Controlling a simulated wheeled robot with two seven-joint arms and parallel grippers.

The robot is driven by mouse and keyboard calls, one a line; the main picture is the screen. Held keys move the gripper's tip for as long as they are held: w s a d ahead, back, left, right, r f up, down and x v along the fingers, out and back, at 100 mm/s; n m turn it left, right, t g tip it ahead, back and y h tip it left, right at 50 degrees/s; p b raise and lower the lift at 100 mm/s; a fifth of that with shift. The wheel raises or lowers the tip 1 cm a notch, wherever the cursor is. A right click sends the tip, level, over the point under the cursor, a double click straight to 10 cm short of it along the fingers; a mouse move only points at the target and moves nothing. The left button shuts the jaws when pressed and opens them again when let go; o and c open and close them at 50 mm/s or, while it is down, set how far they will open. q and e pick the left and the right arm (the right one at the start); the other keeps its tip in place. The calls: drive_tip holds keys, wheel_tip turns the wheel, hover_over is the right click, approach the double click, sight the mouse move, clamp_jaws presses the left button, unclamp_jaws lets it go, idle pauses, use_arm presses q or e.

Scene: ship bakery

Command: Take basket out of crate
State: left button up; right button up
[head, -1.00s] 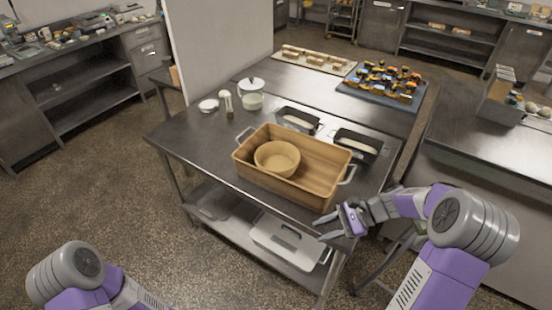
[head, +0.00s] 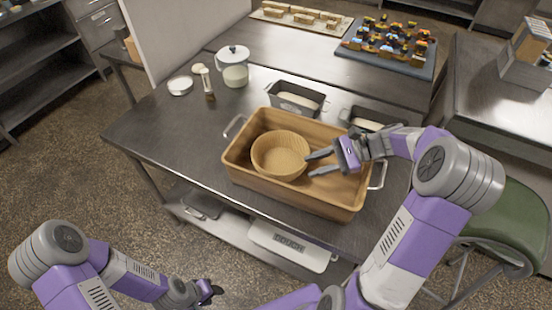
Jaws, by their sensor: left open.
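The basket (head: 278,155), a round tan woven bowl, sits inside the wooden crate (head: 290,200), toward its left end. The crate is rectangular with metal handles and stands on the steel table. My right gripper (head: 309,163) is over the crate's right part, its fingers spread and pointing left at the basket's right rim. I cannot tell if a finger touches the rim; nothing is held between them. My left gripper (head: 216,292) is low at the bottom of the head view, in front of the table, open and empty.
Two loaf tins (head: 297,97) stand behind the crate. A lidded white pot (head: 233,68), a shaker (head: 207,82) and a small white dish (head: 179,86) are at the back left. The table's left part (head: 165,130) is clear. A green stool (head: 507,220) stands at right.

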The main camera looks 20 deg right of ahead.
sight(289, 173)
drive_tip(key=shift+w+f, duration=0.35)
drive_tip(key=shift+f, duration=0.25)
drive_tip(key=shift+w+a+f+b, duration=0.15)
drive_tip(key=shift+a+b, duration=0.05)
drive_tip(key=shift+b, duration=0.15)
drive_tip(key=b+x, duration=0.2)
drive_tip(key=x, duration=0.4)
drive_tip(key=shift+a, duration=0.2)
drive_tip(key=shift+w+a+b, duration=0.15)
drive_tip(key=shift+a+b, duration=0.2)
use_arm(q)
drive_tip(key=f, duration=0.4)
drive_tip(key=shift+w, duration=0.35)
use_arm(e)
drive_tip(key=shift+c, duration=0.2)
clamp_jaws()
